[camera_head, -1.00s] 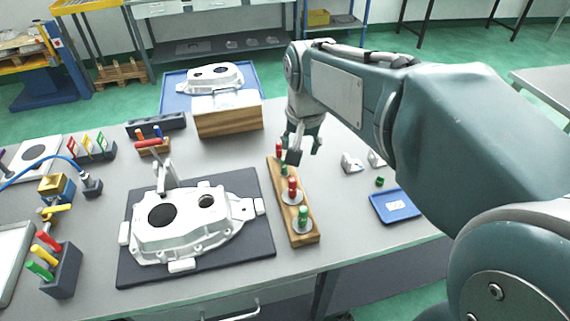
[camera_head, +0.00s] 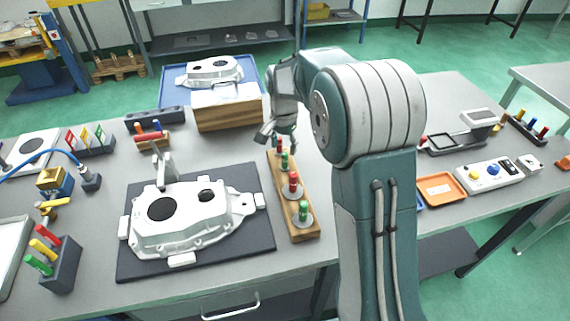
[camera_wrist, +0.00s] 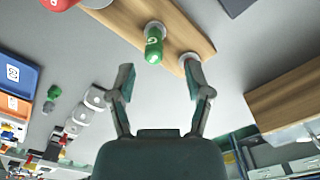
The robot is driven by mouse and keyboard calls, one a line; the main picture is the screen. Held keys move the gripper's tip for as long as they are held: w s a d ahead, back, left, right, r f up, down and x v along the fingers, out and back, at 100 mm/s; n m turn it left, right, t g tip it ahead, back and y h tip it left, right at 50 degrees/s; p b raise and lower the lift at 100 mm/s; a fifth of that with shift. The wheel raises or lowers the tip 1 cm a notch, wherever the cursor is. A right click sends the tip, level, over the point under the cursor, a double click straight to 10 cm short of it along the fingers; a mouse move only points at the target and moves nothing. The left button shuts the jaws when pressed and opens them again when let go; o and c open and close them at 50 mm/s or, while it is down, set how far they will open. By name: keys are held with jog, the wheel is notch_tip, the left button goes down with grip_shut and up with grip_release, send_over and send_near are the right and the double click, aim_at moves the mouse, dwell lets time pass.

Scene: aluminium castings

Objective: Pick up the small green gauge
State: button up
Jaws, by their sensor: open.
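The small green gauge (camera_head: 284,160) stands on the wooden rack (camera_head: 284,197), behind a red gauge (camera_head: 293,182) and a bigger green gauge (camera_head: 303,210). Another red gauge (camera_head: 282,144) is at the rack's far end, close to my gripper. My gripper (camera_head: 278,141) is open above the far end of the rack. In the wrist view my gripper's fingers (camera_wrist: 160,82) are spread and empty. A green gauge (camera_wrist: 154,43) with a light collar shows just beyond the gap between them, apart from both. A white disc on the rack (camera_wrist: 165,22) is partly hidden by the right fingertip.
A white casting (camera_head: 190,222) lies on a dark mat left of the rack. A wooden block (camera_head: 228,110) stands behind, close to my gripper's left. An orange tray (camera_head: 441,189) and a white button box (camera_head: 489,175) are at the right. My arm hides the bench right of the rack.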

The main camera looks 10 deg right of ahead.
aim_at(284, 167)
jog(key=shift+a+f, duration=0.2)
jog(key=shift+f, duration=0.15)
jog(key=f, duration=0.5)
jog(key=shift+s+d, duration=0.3)
jog(key=shift+d, duration=0.05)
jog(key=shift+a, duration=0.2)
grip_shut()
